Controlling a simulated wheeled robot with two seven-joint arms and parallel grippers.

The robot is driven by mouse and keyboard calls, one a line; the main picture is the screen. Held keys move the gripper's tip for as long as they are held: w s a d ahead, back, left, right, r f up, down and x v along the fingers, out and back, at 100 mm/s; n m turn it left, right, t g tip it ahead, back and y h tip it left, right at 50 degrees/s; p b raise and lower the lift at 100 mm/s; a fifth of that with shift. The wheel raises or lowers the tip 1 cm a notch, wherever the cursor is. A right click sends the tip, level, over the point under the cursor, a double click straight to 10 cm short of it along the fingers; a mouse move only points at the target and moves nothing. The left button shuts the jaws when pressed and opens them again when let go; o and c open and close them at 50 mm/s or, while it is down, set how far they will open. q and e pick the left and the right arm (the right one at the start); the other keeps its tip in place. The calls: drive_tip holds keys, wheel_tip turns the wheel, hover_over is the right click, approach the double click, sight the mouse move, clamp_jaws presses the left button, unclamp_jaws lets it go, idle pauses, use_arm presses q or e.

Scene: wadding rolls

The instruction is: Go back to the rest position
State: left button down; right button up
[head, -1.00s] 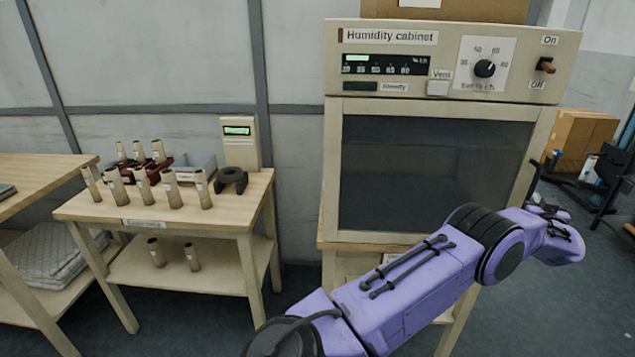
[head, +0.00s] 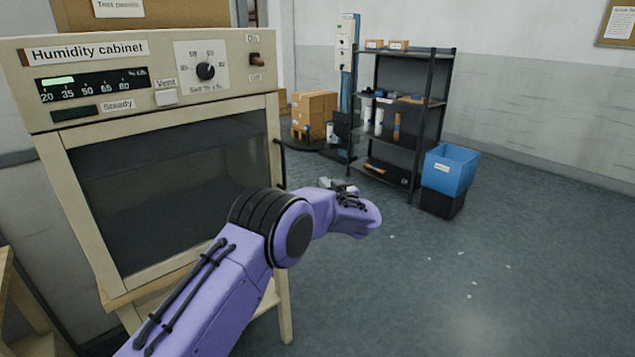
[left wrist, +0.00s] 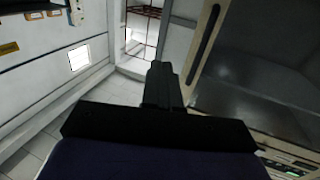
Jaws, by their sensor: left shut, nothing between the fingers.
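My purple left arm reaches across in front of the humidity cabinet (head: 180,170) in the head view. Its left gripper (head: 337,184) is mostly hidden behind the wrist, to the right of the cabinet door. In the left wrist view the two dark fingers (left wrist: 160,85) are together, with nothing between them. The cabinet door is shut, and its window shows at the right of the left wrist view. My right gripper is in neither view.
A black shelf rack (head: 400,110) with small goods stands at the back. A blue bin (head: 450,170) on a black one is beside it. Cardboard boxes (head: 314,112) are behind the cabinet. The floor (head: 480,270) at the right is open, with a few pale scraps.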

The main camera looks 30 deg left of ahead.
use_arm(q)
drive_tip(key=shift+d, duration=0.15)
drive_tip(key=s+d+f+m+h, duration=0.1)
drive_tip(key=s+d+f+h, duration=0.1)
drive_tip(key=s+f, duration=0.55)
drive_tip(key=s+d+f+t+h, duration=0.1)
drive_tip(key=s+d+f+h, duration=0.25)
drive_tip(key=f, duration=0.65)
drive_tip(key=s+d+f+m+h, duration=0.1)
drive_tip(key=s+d+f+h, duration=0.1)
drive_tip(key=s+f, duration=0.55)
drive_tip(key=s+d+f+m+g+h, duration=0.1)
drive_tip(key=s+f, duration=0.3)
drive_tip(key=s, duration=0.7)
drive_tip(key=s+d+f+g+h, duration=0.1)
drive_tip(key=s+d+f+g, duration=0.1)
drive_tip(key=s, duration=0.9)
drive_tip(key=s+d+f+m+g+h, duration=0.1)
drive_tip(key=s+f+g, duration=0.3)
drive_tip(key=s, duration=0.7)
wheel_tip(320, 180, down, 2)
drive_tip(key=shift+d+f+m+h, duration=0.1)
drive_tip(key=shift+d+m+h, duration=0.25)
drive_tip(key=shift+h, duration=0.2)
